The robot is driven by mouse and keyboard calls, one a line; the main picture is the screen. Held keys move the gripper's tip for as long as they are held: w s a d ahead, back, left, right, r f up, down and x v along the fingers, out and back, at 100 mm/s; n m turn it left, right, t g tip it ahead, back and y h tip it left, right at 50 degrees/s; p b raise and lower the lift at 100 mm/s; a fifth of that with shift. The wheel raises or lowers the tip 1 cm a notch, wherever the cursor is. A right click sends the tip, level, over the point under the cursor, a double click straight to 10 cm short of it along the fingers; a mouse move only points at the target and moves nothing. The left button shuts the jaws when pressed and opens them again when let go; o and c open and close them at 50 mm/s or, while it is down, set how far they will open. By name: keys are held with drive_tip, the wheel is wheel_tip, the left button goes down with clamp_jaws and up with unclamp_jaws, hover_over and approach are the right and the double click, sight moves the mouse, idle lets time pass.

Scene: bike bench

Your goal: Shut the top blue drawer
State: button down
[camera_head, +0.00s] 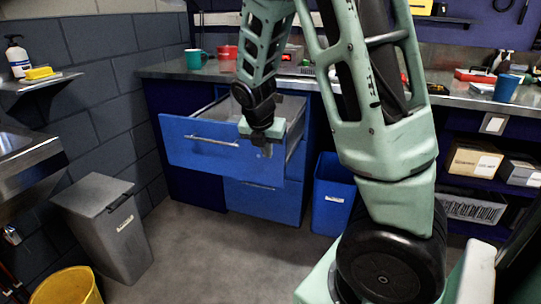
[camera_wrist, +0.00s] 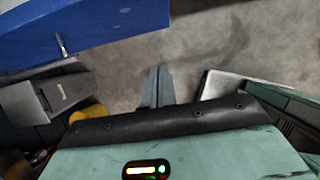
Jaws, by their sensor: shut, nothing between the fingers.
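The top blue drawer (camera_head: 200,146) is pulled well out of the cabinet under the bench, with a silver bar handle on its front. A closed lower blue drawer (camera_head: 262,202) sits beneath it. My gripper (camera_head: 267,151) is in front of the right end of the top drawer's front in the head view; whether it touches is unclear. In the wrist view my gripper (camera_wrist: 157,75) is shut and empty, pointing over the floor. The blue drawer front (camera_wrist: 70,35) fills the upper left there, apart from the fingertips.
A grey lidded bin (camera_head: 105,228) and a yellow bucket (camera_head: 68,287) stand on the left. A blue open bin (camera_head: 332,194) stands right of the drawers. Cups and tools lie on the bench (camera_head: 175,69). The floor in front of the drawers is clear.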

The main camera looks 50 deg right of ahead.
sight(274, 159)
drive_tip(key=d+f, duration=0.1)
drive_tip(key=f, duration=0.1)
drive_tip(key=w+d+f+b, duration=0.1)
drive_tip(key=d+f, duration=0.1)
drive_tip(key=w+d+f+b, duration=0.1)
drive_tip(key=f, duration=0.2)
drive_tip(key=shift+d, duration=0.4)
drive_tip(key=shift+w+d, duration=0.35)
drive_tip(key=shift+d, duration=0.3)
drive_tip(key=shift+d, duration=0.1)
